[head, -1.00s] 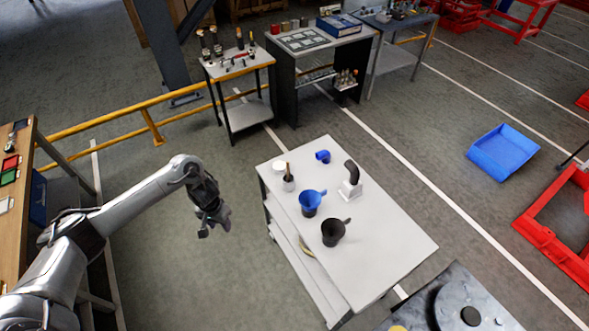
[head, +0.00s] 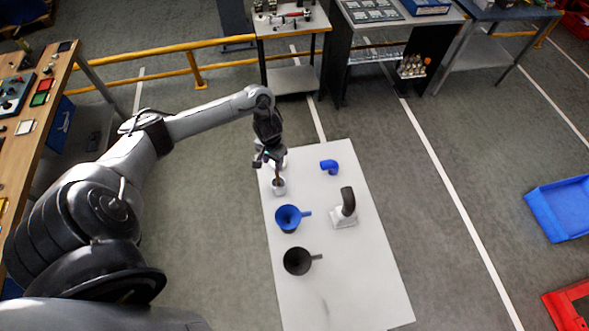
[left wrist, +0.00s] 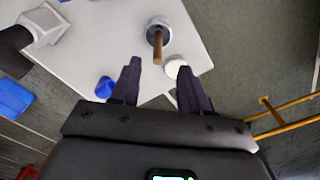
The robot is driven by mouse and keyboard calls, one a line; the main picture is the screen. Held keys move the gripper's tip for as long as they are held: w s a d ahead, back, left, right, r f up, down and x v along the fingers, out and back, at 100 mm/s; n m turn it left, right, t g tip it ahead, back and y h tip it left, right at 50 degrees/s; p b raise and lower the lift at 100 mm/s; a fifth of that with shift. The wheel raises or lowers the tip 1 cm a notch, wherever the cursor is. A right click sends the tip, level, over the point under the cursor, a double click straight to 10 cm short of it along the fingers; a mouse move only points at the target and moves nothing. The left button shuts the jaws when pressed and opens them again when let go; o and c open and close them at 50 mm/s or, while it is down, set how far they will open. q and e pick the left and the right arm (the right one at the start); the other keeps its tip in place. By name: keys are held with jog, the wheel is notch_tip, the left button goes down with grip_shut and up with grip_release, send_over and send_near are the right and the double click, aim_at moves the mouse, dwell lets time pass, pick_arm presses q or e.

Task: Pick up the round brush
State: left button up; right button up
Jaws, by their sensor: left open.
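The round brush (head: 277,178) appears to be the brown-handled item standing in a small white cup (head: 279,188) near the left edge of the white table (head: 345,270). Its handle (left wrist: 157,46) also shows in the left wrist view, pointing toward the camera; its bristles are hidden in the cup. My left gripper (head: 268,163) is open and empty, at the far left of the table close to the handle. In the left wrist view the handle lies just beyond the fingertips (left wrist: 158,68), between their lines. My right gripper is not in view.
A white round item (left wrist: 175,66) sits close to the cup. A yellow rail (head: 170,53) runs behind.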

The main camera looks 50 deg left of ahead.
aim_at(277, 174)
pick_arm(q)
jog(key=shift+w+a+f+b, duration=0.1)
jog(key=shift+w+f, duration=0.1)
jog(key=shift+f, duration=1.6)
jog(key=shift+w+f+b, duration=0.15)
jog(key=shift+w+f, duration=0.05)
jog(key=shift+f, duration=1.65)
jog(key=shift+w+a+f+b, duration=0.1)
jog(key=shift+w+f, duration=0.1)
jog(key=shift+f, duration=1.6)
jog(key=shift+c, duration=0.3)
grip_shut()
